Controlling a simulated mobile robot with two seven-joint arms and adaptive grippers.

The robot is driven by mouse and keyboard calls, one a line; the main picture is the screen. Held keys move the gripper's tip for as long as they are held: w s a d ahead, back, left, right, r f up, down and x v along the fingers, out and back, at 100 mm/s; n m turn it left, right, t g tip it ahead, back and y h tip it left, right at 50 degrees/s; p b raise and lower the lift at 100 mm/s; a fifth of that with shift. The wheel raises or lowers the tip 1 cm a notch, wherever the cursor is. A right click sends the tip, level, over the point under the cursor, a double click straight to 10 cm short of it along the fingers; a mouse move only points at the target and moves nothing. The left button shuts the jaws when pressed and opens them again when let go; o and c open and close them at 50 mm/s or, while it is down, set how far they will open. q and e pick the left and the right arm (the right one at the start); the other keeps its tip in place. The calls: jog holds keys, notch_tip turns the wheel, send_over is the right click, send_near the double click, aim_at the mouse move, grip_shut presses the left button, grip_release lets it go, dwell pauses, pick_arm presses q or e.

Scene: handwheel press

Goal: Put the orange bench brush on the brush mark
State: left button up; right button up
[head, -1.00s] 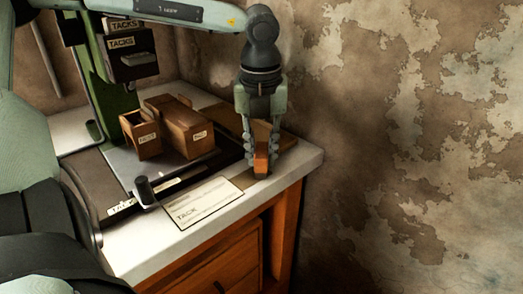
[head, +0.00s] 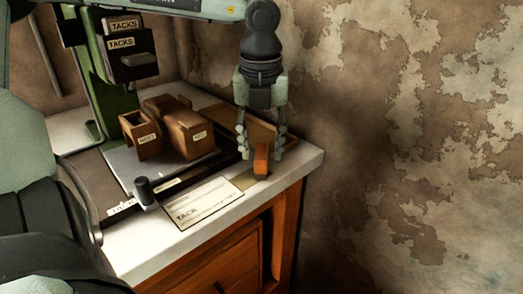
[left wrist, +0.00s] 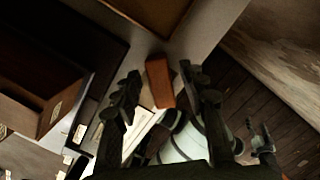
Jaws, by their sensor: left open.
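The orange bench brush (head: 261,160) stands on the bench near its front right corner, on or beside a small tan patch (head: 248,178) that may be the brush mark. My left gripper (head: 261,146) is open above it, pointing down, with one finger at each side of the brush's top. In the left wrist view, the brush (left wrist: 160,85) lies between the spread fingers (left wrist: 160,76), with gaps on both sides. The brush's underside is hidden.
A card reading "TACK" (head: 200,203) lies left of the brush. Two brown wooden boxes (head: 185,130) stand on the press base, under the green press column (head: 116,75). The bench's edge (head: 318,160) is close on the right.

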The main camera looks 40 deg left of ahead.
aim_at(261, 153)
pick_arm(q)
notch_tip(261, 153, up, 10)
jog(key=s, duration=0.1)
jog(key=shift+d+r, duration=0.15)
jog(key=shift+d, duration=0.3)
